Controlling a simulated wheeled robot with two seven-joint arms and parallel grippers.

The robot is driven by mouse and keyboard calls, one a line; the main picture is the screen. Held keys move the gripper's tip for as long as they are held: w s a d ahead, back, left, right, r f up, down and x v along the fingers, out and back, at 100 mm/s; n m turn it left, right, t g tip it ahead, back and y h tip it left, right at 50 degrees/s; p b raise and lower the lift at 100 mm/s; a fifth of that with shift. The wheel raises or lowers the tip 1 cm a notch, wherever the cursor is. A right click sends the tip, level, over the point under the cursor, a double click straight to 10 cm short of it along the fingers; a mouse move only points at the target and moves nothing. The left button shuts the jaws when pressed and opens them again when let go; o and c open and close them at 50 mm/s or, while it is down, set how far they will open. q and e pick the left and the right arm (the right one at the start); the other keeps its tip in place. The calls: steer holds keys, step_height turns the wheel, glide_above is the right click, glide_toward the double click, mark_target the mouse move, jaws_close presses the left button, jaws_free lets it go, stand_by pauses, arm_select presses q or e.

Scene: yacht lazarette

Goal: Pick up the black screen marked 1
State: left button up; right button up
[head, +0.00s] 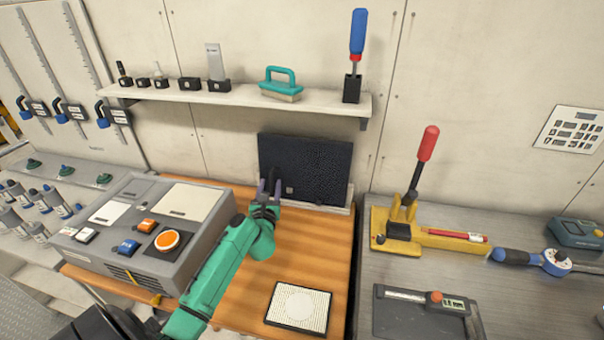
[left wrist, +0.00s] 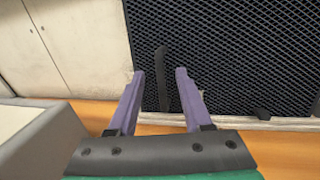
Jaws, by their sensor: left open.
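The black screen (head: 318,168) stands upright against the wall at the back of the wooden bench, its foot in a pale ledge. A small light tag shows low on its left part; I cannot read a mark on it. My left gripper (head: 270,188) is in front of the screen's lower left part, fingers pointing at it. In the left wrist view the black mesh of the screen (left wrist: 235,50) fills the right side. The purple fingers of my left gripper (left wrist: 160,85) are apart, with a thin dark upright strip of the screen between them. My right gripper is not in view.
A grey control box (head: 150,230) with an orange button stands left of my arm. A framed white mesh panel (head: 299,307) lies on the bench front. A shelf (head: 240,98) with tools hangs above. A yellow lever tool (head: 405,225) stands on the grey bench to the right.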

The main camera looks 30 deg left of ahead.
arm_select(q)
steer(key=shift+w+a, duration=0.3)
steer(key=shift+w, duration=0.3)
jaws_close()
steer(key=shift+r, duration=0.1)
stand_by(0.8)
